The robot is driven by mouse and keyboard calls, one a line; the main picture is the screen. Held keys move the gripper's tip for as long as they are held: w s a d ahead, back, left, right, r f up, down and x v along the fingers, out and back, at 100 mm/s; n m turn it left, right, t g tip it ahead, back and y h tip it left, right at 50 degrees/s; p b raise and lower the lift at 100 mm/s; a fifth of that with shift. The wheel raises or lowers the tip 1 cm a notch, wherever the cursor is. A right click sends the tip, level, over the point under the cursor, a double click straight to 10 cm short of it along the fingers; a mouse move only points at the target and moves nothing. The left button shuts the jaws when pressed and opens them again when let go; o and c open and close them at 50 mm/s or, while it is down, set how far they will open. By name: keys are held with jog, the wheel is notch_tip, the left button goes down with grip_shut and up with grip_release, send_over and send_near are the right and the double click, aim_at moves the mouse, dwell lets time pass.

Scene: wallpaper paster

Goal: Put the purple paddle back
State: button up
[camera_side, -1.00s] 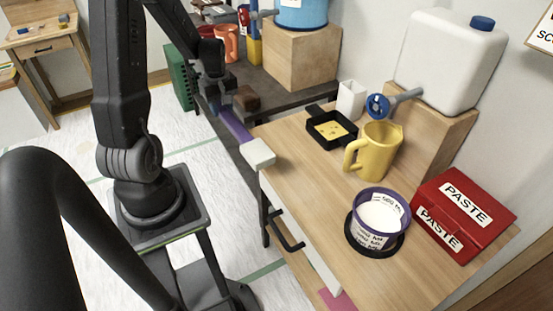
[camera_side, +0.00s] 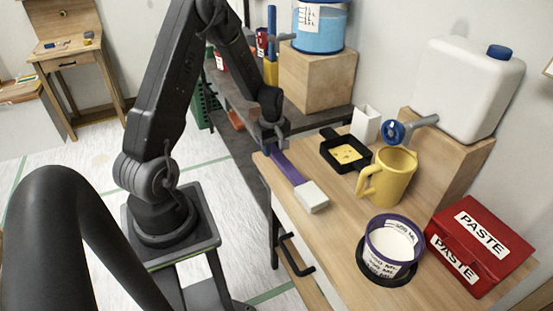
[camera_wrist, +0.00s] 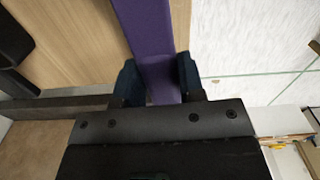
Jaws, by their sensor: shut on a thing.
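The purple paddle (camera_side: 283,166) has a long flat purple handle and a pale block-shaped head (camera_side: 312,197). My gripper (camera_side: 273,138) is shut on the handle's far end, at the left edge of the wooden worktop. The head is over the worktop near its front left edge; whether it touches the surface I cannot tell. In the wrist view the purple handle (camera_wrist: 146,30) runs between the two dark fingers (camera_wrist: 158,82) and out of the top of the picture. The paddle's head is out of that view.
The wooden worktop (camera_side: 345,235) carries a black tray (camera_side: 336,164), white cup (camera_side: 366,124), yellow jug (camera_side: 387,178), purple-rimmed tub (camera_side: 394,240) and red PASTE box (camera_side: 478,245). A white tank (camera_side: 466,85) stands behind. A blue container (camera_side: 321,28) sits on a wooden block (camera_side: 315,78).

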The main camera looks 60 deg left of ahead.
aim_at(276, 165)
jog(key=shift+w+d+f, duration=0.35)
jog(key=shift+w+f, duration=0.1)
jog(key=shift+w, duration=0.1)
jog(key=shift+f, duration=1.75)
grip_shut()
jog(key=o, duration=1.1)
grip_release()
jog(key=shift+f, duration=0.15)
jog(key=r, duration=1.3)
jog(key=shift+s+r, duration=0.3)
jog(key=shift+s, duration=0.05)
jog(key=s+d+r+m+t, duration=0.2)
jog(key=s+d+r+m, duration=0.1)
jog(key=d+r+m, duration=0.45)
jog(key=s+d+r+m+t, duration=0.2)
jog(key=s+d+r+m, duration=0.15)
jog(key=d+r, duration=0.55)
jog(key=s+d+m, duration=0.2)
jog(key=s+d+r+m+t, duration=0.1)
jog(key=s+d+m, duration=0.1)
jog(key=s+m, duration=0.1)
jog(key=s+d+m, duration=0.2)
jog(key=d, duration=0.1)
jog(key=shift+s+d+r+m+t, duration=0.1)
jog(key=shift+s+r+m+t, duration=0.1)
jog(key=shift+m+t, duration=0.15)
